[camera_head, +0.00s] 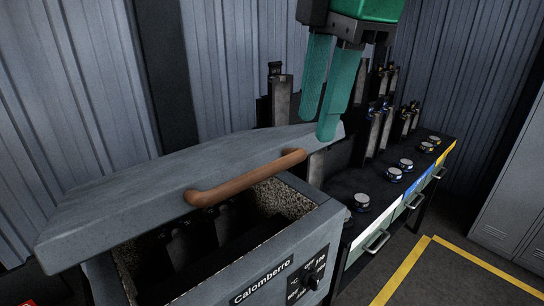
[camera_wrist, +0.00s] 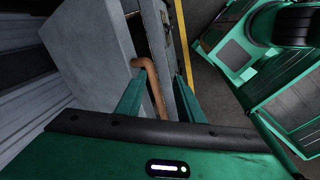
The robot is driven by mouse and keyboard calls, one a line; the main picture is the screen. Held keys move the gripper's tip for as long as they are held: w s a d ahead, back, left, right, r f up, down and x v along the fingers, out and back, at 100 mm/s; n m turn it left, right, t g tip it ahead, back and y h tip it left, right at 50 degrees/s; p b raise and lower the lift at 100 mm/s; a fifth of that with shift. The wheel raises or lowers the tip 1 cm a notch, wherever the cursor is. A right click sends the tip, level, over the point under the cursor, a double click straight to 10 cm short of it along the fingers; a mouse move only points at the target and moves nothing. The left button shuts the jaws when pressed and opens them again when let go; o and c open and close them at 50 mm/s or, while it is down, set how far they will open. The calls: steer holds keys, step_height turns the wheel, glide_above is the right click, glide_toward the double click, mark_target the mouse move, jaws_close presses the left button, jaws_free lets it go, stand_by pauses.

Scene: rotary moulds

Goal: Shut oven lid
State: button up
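The oven (camera_head: 262,270) is a grey box marked "Calomberro", with a speckled lining and dark slots inside. Its grey lid (camera_head: 130,190) is partly raised, leaving the front opening uncovered. A brown bar handle (camera_head: 245,178) runs along the lid's front edge. My green gripper (camera_head: 318,125) hangs above the lid's right end, fingers pointing down, beyond the handle's right end. In the wrist view, the handle (camera_wrist: 149,82) shows between the two spread fingers (camera_wrist: 158,100), with the lid (camera_wrist: 90,60) at left. The fingers are apart and hold nothing; contact with the lid cannot be told.
To the right stands a dark bench (camera_head: 385,200) with several round knobs, upright metal moulds (camera_head: 375,130) and drawers with handles. A grey cabinet (camera_head: 515,200) is at far right. Corrugated walls stand behind. Floor with a yellow line (camera_head: 405,270) is clear at lower right.

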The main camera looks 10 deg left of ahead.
mark_target(261, 170)
steer(key=s+a+r+n, duration=0.4)
steer(key=s+a+n, duration=0.1)
steer(key=a, duration=0.1)
steer(key=f, duration=0.3)
steer(key=w+f, duration=0.1)
steer(key=f, duration=0.3)
steer(key=a+f, duration=0.1)
steer(key=f, duration=0.2)
steer(key=shift+w+f, duration=0.3)
steer(key=shift+w, duration=0.05)
steer(key=shift+c, duration=0.7)
jaws_close()
